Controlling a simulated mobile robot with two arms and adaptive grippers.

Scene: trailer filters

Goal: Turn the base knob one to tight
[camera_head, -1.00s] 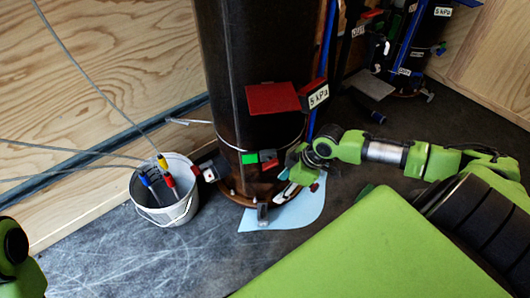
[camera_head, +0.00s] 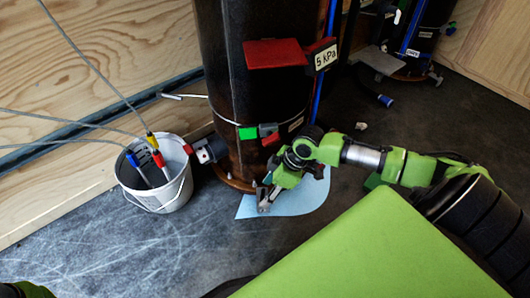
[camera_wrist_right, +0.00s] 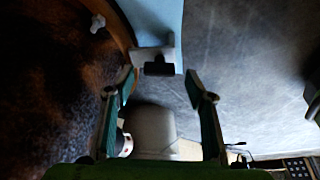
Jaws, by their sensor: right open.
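The tall dark filter column (camera_head: 262,90) stands on a brown round base (camera_head: 228,178). A small grey clamp-like base knob (camera_head: 262,203) sits at the front edge of this base. In the right wrist view the knob (camera_wrist_right: 157,60) has a pale body and a dark end, just beyond the fingertips. My right gripper (camera_head: 274,190) is at the base beside the knob. In the wrist view the right gripper (camera_wrist_right: 160,84) is open, its fingers spread to either side below the knob, with nothing held.
A white bucket (camera_head: 167,203) with coloured cable probes stands left of the column. A light blue sheet (camera_head: 305,198) lies under the base. A second pale knob (camera_wrist_right: 97,22) shows farther along the base. A red plate (camera_head: 275,53) juts from the column. Bare floor lies in front.

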